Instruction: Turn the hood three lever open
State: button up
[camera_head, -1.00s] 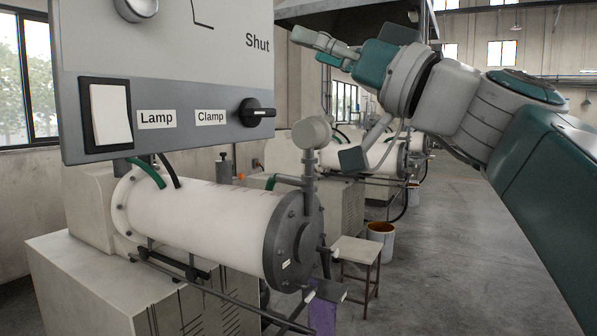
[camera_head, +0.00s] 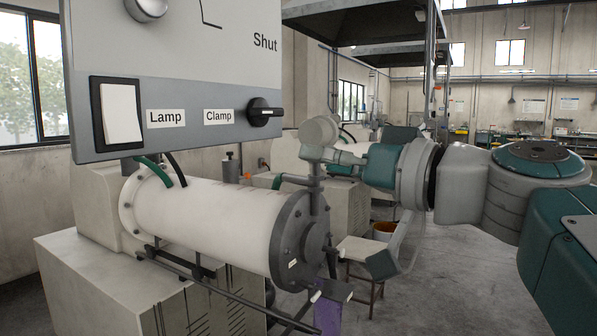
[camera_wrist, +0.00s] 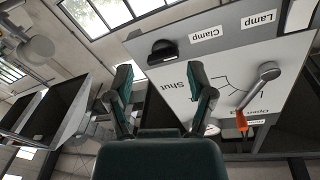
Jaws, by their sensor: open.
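The grey and white control panel (camera_head: 195,75) fills the upper left of the head view, with the word Shut on its right. The lever's round metal hub (camera_head: 146,8) is cut by the top edge. The wrist view shows the panel upside down, with the lever (camera_wrist: 256,93) running from its grey hub to an orange grip (camera_wrist: 242,120) close to the word Open. My gripper (camera_wrist: 162,92) is open and empty, its two fingers apart, and not touching the lever. In the head view my gripper is right of the panel, its fingertips partly hidden behind a mill's pipe fitting.
A black Clamp knob (camera_head: 264,112) and a white Lamp switch (camera_head: 120,113) sit low on the panel. Below stands a white mill cylinder (camera_head: 205,218) with an upright pipe and round head (camera_head: 320,131). A stool (camera_head: 362,252) stands behind it. The floor at right is open.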

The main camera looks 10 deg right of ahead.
jog(key=shift+f, duration=0.7)
